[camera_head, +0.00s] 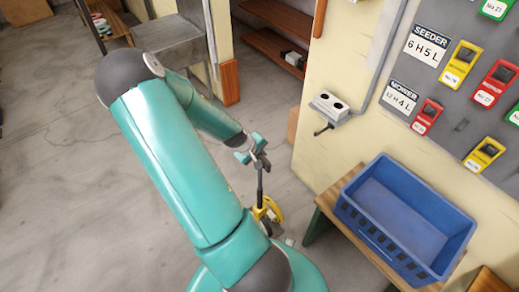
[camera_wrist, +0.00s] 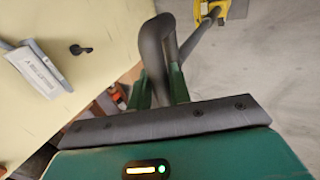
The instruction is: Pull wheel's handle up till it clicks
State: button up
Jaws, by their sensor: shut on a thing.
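The wheel's yellow body (camera_head: 267,210) stands low on the floor beyond my arm, partly hidden by it. Its dark handle (camera_head: 260,184) rises from it, nearly upright, to my gripper (camera_head: 261,160). In the wrist view, the thick dark grey handle (camera_wrist: 152,45) bends between the two green fingers of my gripper (camera_wrist: 160,88), which is shut on it. A thinner shaft runs from there up and right to a yellow part (camera_wrist: 207,12). The lower part of the wheel is hard to make out, and I cannot tell whether the handle has clicked.
A blue crate (camera_head: 430,215) sits on a wooden bench (camera_head: 328,204) at the right. A grey metal stand (camera_head: 172,45) is at the back. The concrete floor at the left is clear.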

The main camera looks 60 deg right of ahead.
jog(key=shift+r, duration=1.45)
jog(key=o, duration=0.9)
jog(key=shift+f, duration=0.1)
jog(key=shift+o, duration=0.2)
jog(key=v, duration=0.9)
